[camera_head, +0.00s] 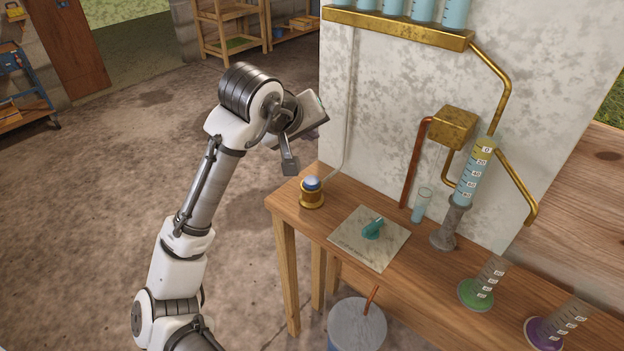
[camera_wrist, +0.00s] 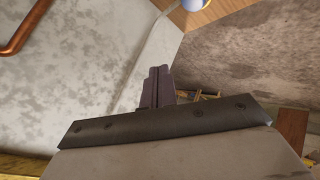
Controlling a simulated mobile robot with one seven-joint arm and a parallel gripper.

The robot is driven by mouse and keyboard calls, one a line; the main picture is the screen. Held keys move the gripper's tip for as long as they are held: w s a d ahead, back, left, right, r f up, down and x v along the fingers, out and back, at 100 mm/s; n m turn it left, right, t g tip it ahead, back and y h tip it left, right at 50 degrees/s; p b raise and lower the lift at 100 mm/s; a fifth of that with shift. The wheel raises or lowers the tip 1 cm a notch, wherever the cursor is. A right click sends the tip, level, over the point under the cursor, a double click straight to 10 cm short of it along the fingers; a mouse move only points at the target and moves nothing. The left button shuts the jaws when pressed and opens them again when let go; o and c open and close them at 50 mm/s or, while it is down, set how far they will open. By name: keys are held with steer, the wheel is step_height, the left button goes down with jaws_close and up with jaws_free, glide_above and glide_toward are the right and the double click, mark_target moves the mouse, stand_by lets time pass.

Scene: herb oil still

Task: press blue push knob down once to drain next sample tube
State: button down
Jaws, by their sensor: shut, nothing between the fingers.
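The blue push knob (camera_head: 312,183) sits in a round brass base (camera_head: 312,199) at the left end of the wooden bench. Its edge also shows at the top of the wrist view (camera_wrist: 193,4). My gripper (camera_head: 289,167) is shut and empty, fingers pointing down, a little left of and above the knob and apart from it. The shut fingers also show in the wrist view (camera_wrist: 158,87). Several sample tubes (camera_head: 423,9) with pale blue liquid stand on a brass rack (camera_head: 400,27) at the top; their tops are cut off.
A graduated cylinder (camera_head: 472,175) holds yellow over blue liquid beneath a brass box (camera_head: 453,128) with pipes. A small tube (camera_head: 422,204), green-based (camera_head: 482,286) and purple-based (camera_head: 555,325) cylinders, and a sheet (camera_head: 369,238) with a teal item share the bench. A bucket (camera_head: 356,325) stands below.

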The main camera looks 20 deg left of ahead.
steer(key=b, duration=0.7)
glide_above(309, 183)
step_height(309, 183, down, 8)
steer(key=shift+f, duration=0.4)
stand_by(1.4)
steer(key=shift+f+b, duration=0.35)
steer(key=shift+f, duration=0.05)
steer(key=shift+f, duration=0.45)
stand_by(0.7)
steer(key=shift+r, duration=0.15)
steer(key=shift+r+p, duration=0.7)
steer(key=shift+r, duration=0.05)
